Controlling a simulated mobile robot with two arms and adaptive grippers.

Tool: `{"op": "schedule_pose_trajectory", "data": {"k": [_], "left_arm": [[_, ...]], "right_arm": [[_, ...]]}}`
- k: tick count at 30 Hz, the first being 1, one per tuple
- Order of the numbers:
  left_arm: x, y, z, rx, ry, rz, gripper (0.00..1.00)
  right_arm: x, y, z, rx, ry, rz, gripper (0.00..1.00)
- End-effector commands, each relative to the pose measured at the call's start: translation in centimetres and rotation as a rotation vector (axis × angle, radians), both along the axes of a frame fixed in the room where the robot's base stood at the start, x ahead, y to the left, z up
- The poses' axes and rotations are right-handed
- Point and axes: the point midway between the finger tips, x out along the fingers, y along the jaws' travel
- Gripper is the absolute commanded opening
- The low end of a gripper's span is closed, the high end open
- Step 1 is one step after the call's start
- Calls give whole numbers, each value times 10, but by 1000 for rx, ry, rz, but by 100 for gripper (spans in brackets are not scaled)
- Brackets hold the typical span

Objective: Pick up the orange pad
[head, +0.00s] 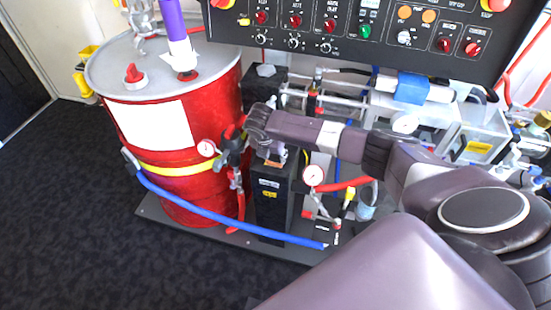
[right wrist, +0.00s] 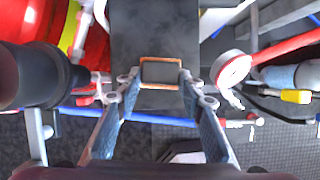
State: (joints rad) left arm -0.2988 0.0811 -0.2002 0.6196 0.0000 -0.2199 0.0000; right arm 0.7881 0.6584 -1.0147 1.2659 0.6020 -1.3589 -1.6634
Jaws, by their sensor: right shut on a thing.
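The orange pad (right wrist: 160,59) shows in the right wrist view as a small orange-edged piece with a dark grey middle, over the black box-shaped unit. A little orange of it also shows in the head view (head: 273,163), just below the fingers. My right gripper (right wrist: 158,78) has one finger at each side of the pad, its tips closed on it. In the head view the right gripper (head: 271,153) points down at the top of the black unit (head: 270,205). I cannot tell whether the pad is clear of the unit. My left gripper is in neither view.
A red drum (head: 170,140) with a blue hose stands left of the black unit. Pressure gauges (head: 313,175) and red hoses are close to the right. A black control panel (head: 360,30) overhangs at the back. Dark carpet (head: 80,220) is free at the left.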

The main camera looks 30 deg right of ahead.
Motion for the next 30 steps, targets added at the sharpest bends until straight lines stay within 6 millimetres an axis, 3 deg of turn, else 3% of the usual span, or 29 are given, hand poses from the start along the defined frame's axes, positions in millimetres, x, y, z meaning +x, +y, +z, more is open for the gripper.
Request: {"op": "schedule_pose_trajectory", "data": {"k": [8, 21, 30], "left_arm": [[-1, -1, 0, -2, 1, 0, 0], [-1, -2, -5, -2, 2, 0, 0], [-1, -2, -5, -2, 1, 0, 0]], "right_arm": [[1, 0, 8, 1, -3, 0, 12], [1, 0, 87, 1, -3, 0, 12], [0, 0, 101, 0, 0, -1, 12]]}}
